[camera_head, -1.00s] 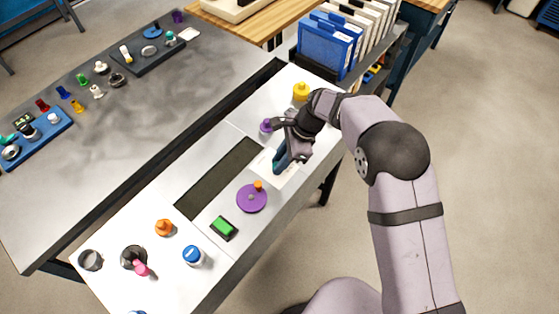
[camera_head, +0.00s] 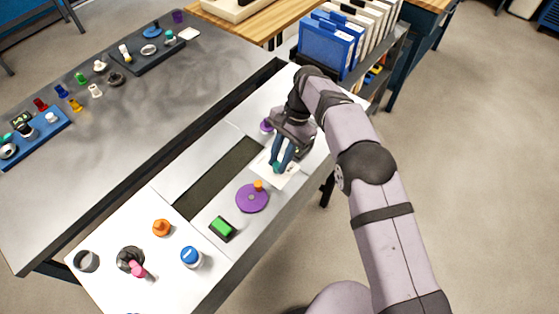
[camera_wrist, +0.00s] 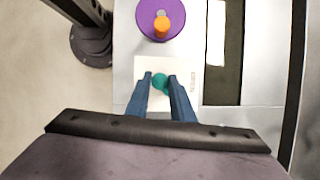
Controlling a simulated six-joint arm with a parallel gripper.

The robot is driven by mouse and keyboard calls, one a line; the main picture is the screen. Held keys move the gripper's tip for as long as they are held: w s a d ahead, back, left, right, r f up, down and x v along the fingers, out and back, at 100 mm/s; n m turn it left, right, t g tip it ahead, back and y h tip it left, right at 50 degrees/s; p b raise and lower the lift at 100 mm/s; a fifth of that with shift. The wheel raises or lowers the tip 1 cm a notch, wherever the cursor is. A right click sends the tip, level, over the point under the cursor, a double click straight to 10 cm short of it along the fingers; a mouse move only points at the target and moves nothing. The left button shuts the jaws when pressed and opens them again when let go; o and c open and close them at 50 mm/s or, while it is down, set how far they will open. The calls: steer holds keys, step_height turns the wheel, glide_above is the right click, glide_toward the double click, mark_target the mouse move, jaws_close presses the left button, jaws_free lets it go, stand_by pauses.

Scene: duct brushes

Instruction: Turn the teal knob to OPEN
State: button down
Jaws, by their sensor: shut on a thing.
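The teal knob (camera_wrist: 160,81) sits on a white label plate (camera_wrist: 186,68) and shows between my fingertips in the wrist view. In the head view a bit of the teal knob (camera_head: 277,168) shows at the fingertips over the white plate (camera_head: 290,179). My gripper (camera_head: 279,165) points down with its blue fingers around the knob. In the wrist view my gripper (camera_wrist: 160,77) is shut on the teal knob, one finger on each side. The lettering on the plate is too small to read.
A purple disc with an orange peg (camera_head: 252,198) lies close by. A green block (camera_head: 222,229), a blue-capped knob (camera_head: 191,257) and an orange knob (camera_head: 161,228) stand nearer. A purple knob (camera_head: 267,125) is just behind my gripper. A dark slot (camera_head: 218,178) runs alongside.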

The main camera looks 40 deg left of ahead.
mark_target(279, 163)
steer(key=shift+a+n, duration=0.1)
steer(key=shift+n, duration=0.5)
steer(key=shift+n+h, duration=0.5)
steer(key=shift+n, duration=0.3)
steer(key=c, duration=1.5)
jaws_free()
steer(key=shift+c, duration=0.2)
steer(key=shift+r+b, duration=0.15)
steer(key=shift+b, duration=0.15)
steer(key=shift+r, duration=0.6)
step_height(279, 163, up, 9)
steer(key=p, duration=0.6)
steer(key=shift+f+p, duration=0.2)
steer(key=shift+p, duration=0.2)
